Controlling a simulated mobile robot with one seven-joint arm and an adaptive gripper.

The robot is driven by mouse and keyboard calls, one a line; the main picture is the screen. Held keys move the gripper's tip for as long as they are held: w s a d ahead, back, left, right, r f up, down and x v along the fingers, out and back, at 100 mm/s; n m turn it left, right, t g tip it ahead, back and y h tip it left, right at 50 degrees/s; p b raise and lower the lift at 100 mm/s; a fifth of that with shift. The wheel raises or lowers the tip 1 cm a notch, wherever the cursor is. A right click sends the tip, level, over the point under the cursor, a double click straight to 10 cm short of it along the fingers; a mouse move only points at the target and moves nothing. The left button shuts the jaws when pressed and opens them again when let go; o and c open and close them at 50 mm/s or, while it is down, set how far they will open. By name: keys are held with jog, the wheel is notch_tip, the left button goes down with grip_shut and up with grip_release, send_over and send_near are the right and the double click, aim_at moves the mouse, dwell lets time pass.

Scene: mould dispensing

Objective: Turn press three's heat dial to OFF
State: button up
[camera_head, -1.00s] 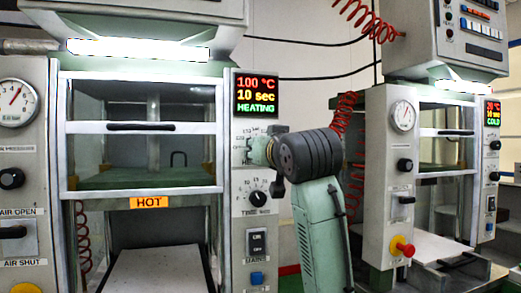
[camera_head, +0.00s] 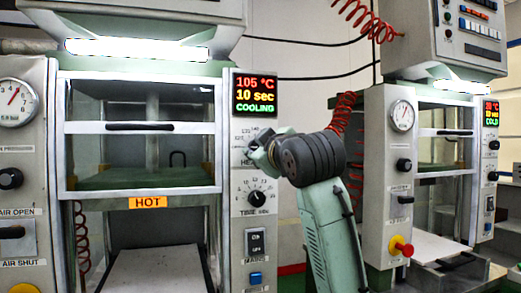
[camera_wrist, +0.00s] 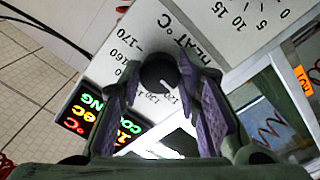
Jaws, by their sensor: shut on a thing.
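The heat dial (camera_wrist: 157,74) is a round black knob with a white pointer mark, beside printed HEAT °C and temperature numbers. The mark faces the low-number side, near a partly covered 120. My gripper (camera_wrist: 158,68) is shut on the knob, with a purple-padded finger on each side. In the head view my gripper (camera_head: 262,153) is at the panel of the near press (camera_head: 236,125) and hides the dial. That press's display (camera_head: 255,95) reads 105 °C, 10 sec, COOLING. No press number is legible. The OFF mark is not visible.
An orange HOT label (camera_head: 148,203) is on the press front. A second press (camera_head: 388,190) stands to the right, its display (camera_head: 491,113) reading COLD.

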jog(key=shift+n, duration=0.3)
jog(key=o, duration=1.1)
jog(key=shift+o, duration=0.2)
jog(key=v, duration=1.2)
